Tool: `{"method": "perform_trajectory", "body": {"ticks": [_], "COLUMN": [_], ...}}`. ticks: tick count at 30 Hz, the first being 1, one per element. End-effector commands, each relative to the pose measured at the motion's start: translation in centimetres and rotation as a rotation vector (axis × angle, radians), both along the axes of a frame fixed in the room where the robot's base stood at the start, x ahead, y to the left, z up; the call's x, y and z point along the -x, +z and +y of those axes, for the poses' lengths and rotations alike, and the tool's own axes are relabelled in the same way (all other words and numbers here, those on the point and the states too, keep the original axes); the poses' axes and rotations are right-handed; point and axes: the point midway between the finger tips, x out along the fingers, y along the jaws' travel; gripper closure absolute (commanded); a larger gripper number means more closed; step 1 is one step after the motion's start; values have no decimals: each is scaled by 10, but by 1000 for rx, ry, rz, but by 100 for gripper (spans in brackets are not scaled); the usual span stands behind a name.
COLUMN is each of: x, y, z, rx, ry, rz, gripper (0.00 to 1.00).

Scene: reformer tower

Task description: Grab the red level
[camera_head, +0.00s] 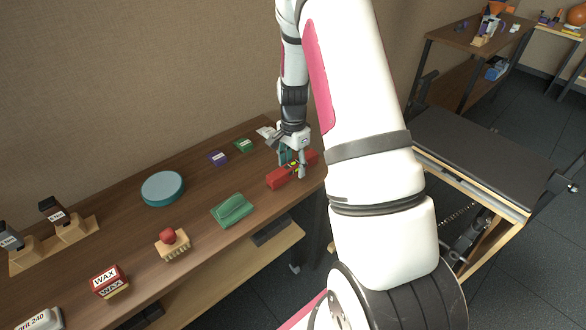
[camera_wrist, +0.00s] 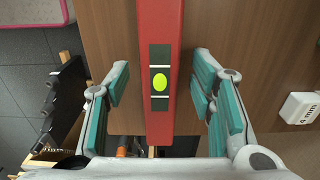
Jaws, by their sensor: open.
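The red level (camera_head: 279,178) lies on the wooden table near its front right edge in the head view. In the wrist view the red level (camera_wrist: 160,40) runs from the top edge down the middle, with its yellow-green vial (camera_wrist: 160,82) in a dark window. My gripper (camera_head: 292,166) is at the level in the head view. In the wrist view my gripper (camera_wrist: 160,90) is open, with one teal-padded finger on each side of the level and visible gaps between.
A padded bench (camera_head: 480,150) stands to the right.

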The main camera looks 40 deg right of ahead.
Motion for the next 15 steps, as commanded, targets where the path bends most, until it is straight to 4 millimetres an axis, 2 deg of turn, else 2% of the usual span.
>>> {"method": "perform_trajectory", "body": {"ticks": [8,12,15], "x": [0,0,0], "y": [-3,-3,-3], "z": [0,0,0], "rx": [0,0,0], "ry": [1,1,1], "rz": [0,0,0], "gripper": [50,82,100]}}
